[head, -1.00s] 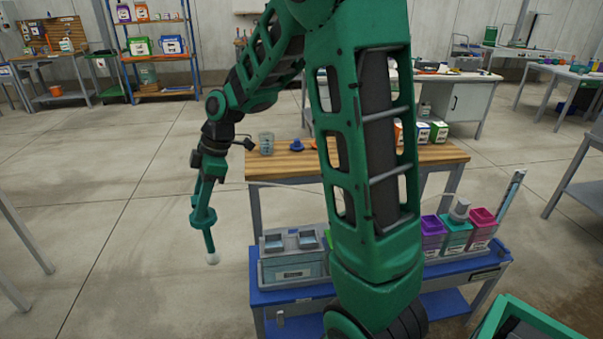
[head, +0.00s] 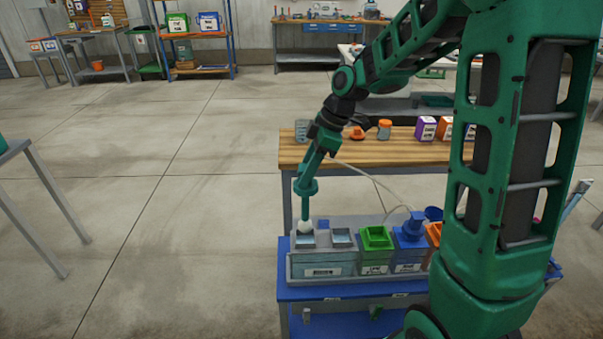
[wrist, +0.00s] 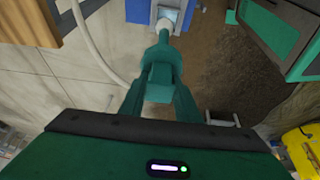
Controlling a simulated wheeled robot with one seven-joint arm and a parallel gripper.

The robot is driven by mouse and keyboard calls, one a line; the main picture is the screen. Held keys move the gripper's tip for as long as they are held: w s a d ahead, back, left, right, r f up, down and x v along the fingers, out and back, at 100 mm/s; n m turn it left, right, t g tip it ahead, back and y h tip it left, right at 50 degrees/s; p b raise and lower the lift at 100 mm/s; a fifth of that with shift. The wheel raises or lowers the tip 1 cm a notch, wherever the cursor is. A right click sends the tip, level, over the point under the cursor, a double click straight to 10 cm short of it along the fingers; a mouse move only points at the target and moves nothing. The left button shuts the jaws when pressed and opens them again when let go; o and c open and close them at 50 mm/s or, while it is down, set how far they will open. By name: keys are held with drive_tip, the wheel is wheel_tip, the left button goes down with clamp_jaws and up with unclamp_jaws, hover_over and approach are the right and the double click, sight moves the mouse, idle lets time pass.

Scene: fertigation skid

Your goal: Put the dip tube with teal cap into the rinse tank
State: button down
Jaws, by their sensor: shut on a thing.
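The dip tube shows a teal cap (head: 306,187) and a teal shaft with a white round end (head: 305,227). My gripper (head: 310,175) is shut on it and holds it nearly upright, white end down. The grey-blue tank (head: 322,268) at the left of the blue cart has two square openings on top. The white end is at its left opening; I cannot tell whether it is inside or just above. The tank's label is too small to read. In the wrist view my gripper (wrist: 160,75) holds the cap, and the white end (wrist: 163,26) overlaps a pale opening.
A green bin (head: 376,240) and a blue container (head: 410,243) stand right of the tank on the blue cart (head: 345,292). A pale hose arches behind them. A wooden bench (head: 395,150) with jars and boxes stands behind.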

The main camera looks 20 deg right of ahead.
sight(305, 221)
drive_tip(key=shift+f, duration=0.1)
drive_tip(key=shift+f, duration=8.95)
drive_tip(key=c, duration=1.3)
unclamp_jaws()
drive_tip(key=shift+o, duration=0.2)
drive_tip(key=shift+r, duration=0.1)
drive_tip(key=v, duration=1)
drive_tip(key=shift+r, duration=0.25)
